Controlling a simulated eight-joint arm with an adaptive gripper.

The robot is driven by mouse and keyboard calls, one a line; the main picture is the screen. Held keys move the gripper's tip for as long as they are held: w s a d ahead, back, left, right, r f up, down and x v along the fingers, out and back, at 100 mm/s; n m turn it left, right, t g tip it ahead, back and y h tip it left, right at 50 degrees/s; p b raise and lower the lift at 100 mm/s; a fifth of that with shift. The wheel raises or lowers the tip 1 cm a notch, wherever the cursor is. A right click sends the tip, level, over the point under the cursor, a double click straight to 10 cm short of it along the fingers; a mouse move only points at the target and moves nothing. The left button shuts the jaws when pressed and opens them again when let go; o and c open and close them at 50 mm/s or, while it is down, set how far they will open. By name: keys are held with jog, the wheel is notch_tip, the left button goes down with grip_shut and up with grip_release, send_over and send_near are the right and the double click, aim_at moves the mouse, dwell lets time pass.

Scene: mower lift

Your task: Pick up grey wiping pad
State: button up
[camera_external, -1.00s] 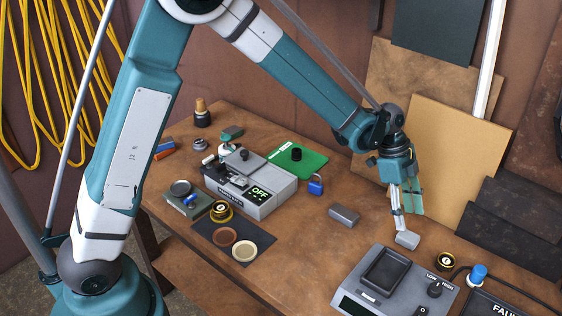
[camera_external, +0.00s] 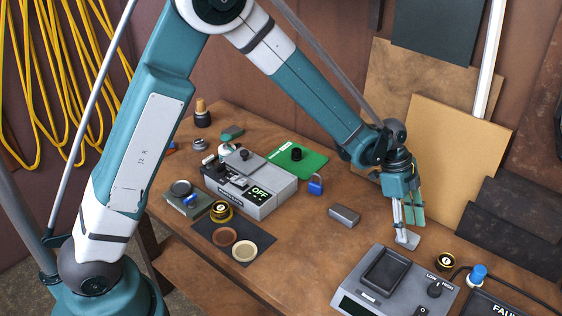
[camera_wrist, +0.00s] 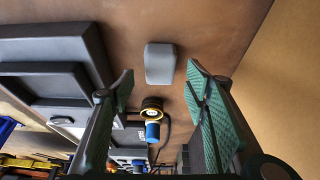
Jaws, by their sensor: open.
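A light grey pad with rounded corners (camera_external: 409,241) lies on the brown workbench at the right, just behind the grey scale-like device. It also shows in the wrist view (camera_wrist: 160,63), lying between and beyond my two fingertips. My gripper (camera_external: 406,222) hangs over the pad, pointing down, and covers part of it in the external view. Its green-lined fingers (camera_wrist: 161,78) are spread apart with nothing between them. I cannot tell from these views how much height is left between the fingertips and the pad.
A darker grey block (camera_external: 344,215) lies left of the pad. The scale-like device (camera_external: 372,285) stands in front, with a black-and-yellow roll (camera_external: 446,261) and blue-capped item (camera_external: 478,273) to the right. A tan board (camera_external: 455,150) leans behind.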

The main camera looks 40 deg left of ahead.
aim_at(410, 236)
jog(key=shift+x, duration=1.65)
jog(key=c, duration=0.9)
